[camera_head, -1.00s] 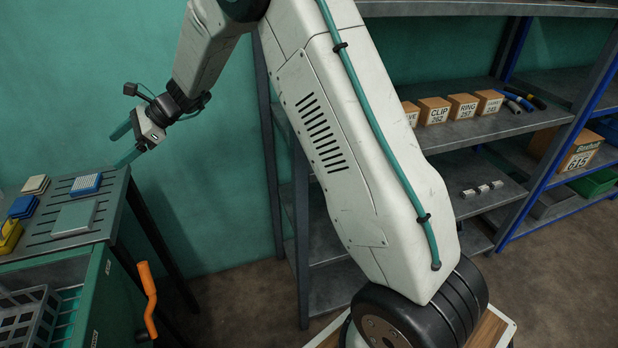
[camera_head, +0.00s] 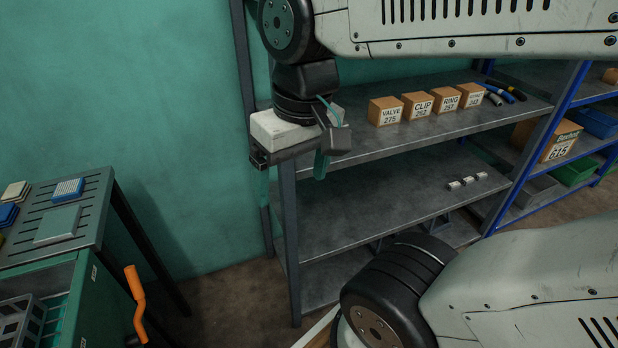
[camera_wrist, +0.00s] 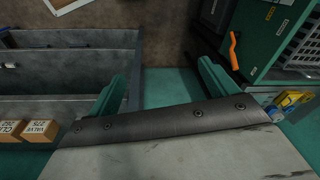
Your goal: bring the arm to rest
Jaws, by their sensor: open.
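My gripper (camera_head: 293,172) hangs below my wrist in the head view, beside the left post of the grey shelf rack (camera_head: 288,215). Its fingers point downward. In the wrist view its two green fingers (camera_wrist: 160,75) stand wide apart, with nothing between them but the wall and floor beyond. My arm is folded: one link runs level across the top of the head view and another lies low at the right.
Boxes including the VALVE box (camera_head: 385,112) and the CLIP box (camera_head: 417,107) stand on the rack's shelf. Small metal parts (camera_head: 467,182) lie on a lower shelf. Floor between is clear.

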